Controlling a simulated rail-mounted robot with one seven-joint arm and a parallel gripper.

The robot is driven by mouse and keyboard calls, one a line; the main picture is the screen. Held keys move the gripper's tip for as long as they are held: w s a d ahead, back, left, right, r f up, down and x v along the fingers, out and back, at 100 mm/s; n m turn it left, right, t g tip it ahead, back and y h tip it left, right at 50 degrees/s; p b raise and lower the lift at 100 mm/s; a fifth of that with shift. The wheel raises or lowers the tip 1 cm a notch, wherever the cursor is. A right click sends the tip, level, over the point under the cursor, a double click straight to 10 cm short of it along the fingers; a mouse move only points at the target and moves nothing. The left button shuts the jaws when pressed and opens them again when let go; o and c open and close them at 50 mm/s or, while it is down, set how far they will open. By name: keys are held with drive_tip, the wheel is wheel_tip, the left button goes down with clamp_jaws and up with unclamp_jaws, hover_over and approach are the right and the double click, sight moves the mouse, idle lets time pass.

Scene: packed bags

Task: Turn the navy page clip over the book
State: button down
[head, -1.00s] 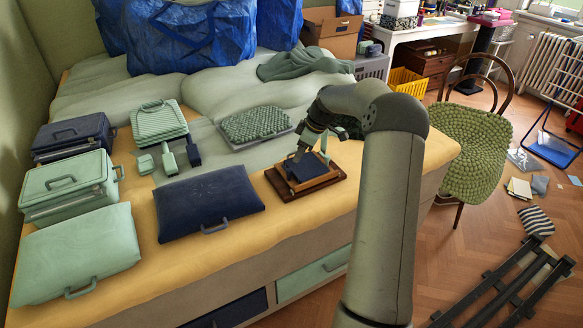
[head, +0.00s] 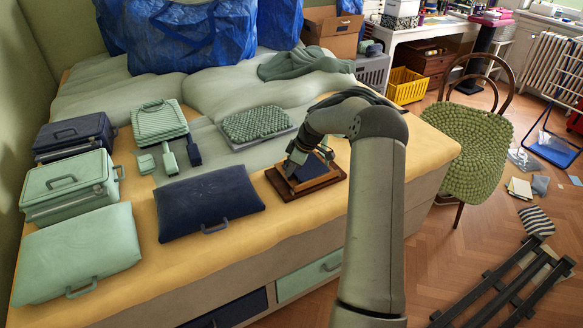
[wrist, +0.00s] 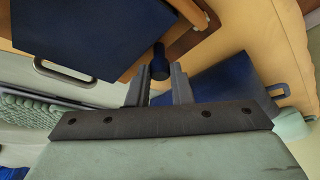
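A brown wooden book stand (head: 330,181) lies near the bed's front edge, with a navy panel (head: 312,167) on it. In the wrist view the navy panel (wrist: 80,32) and the wooden frame (wrist: 187,45) fill the upper left. A navy knob-like page clip (wrist: 160,62) projects from the frame. My gripper (wrist: 161,78) has its fingertips on both sides of the clip's end and appears shut on it. In the head view my gripper (head: 296,162) is low over the left part of the stand and hides some of it.
A navy padded case (head: 208,203) lies to the left of the stand. A green textured cushion (head: 257,126) lies behind it. Pale green cases (head: 70,185) crowd the bed's left side. A chair (head: 465,155) stands off to the right.

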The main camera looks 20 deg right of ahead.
drive_tip(key=shift+m+b, duration=0.3)
drive_tip(key=shift+b, duration=0.05)
drive_tip(key=m+b, duration=0.1)
drive_tip(key=m+t+h+b, duration=0.1)
drive_tip(key=m, duration=0.1)
drive_tip(key=shift+s+a+f+m+b, duration=0.1)
drive_tip(key=shift+a+f+m+b, duration=0.05)
drive_tip(key=shift+m+b, duration=0.2)
drive_tip(key=m+h+b, duration=0.1)
drive_tip(key=m, duration=0.1)
drive_tip(key=m+h+b, duration=0.1)
drive_tip(key=m, duration=0.1)
drive_tip(key=shift+a+m+t, duration=0.2)
drive_tip(key=shift+m+t, duration=0.05)
drive_tip(key=shift+t, duration=0.05)
drive_tip(key=m+h, duration=0.1)
drive_tip(key=m, duration=0.3)
drive_tip(key=shift+a+h, duration=0.15)
drive_tip(key=shift+h, duration=0.25)
drive_tip(key=m+g+h, duration=0.1)
drive_tip(key=m, duration=0.4)
drive_tip(key=shift+p, duration=0.3)
drive_tip(key=shift+h, duration=0.3)
drive_tip(key=c, duration=1.3)
unclamp_jaws()
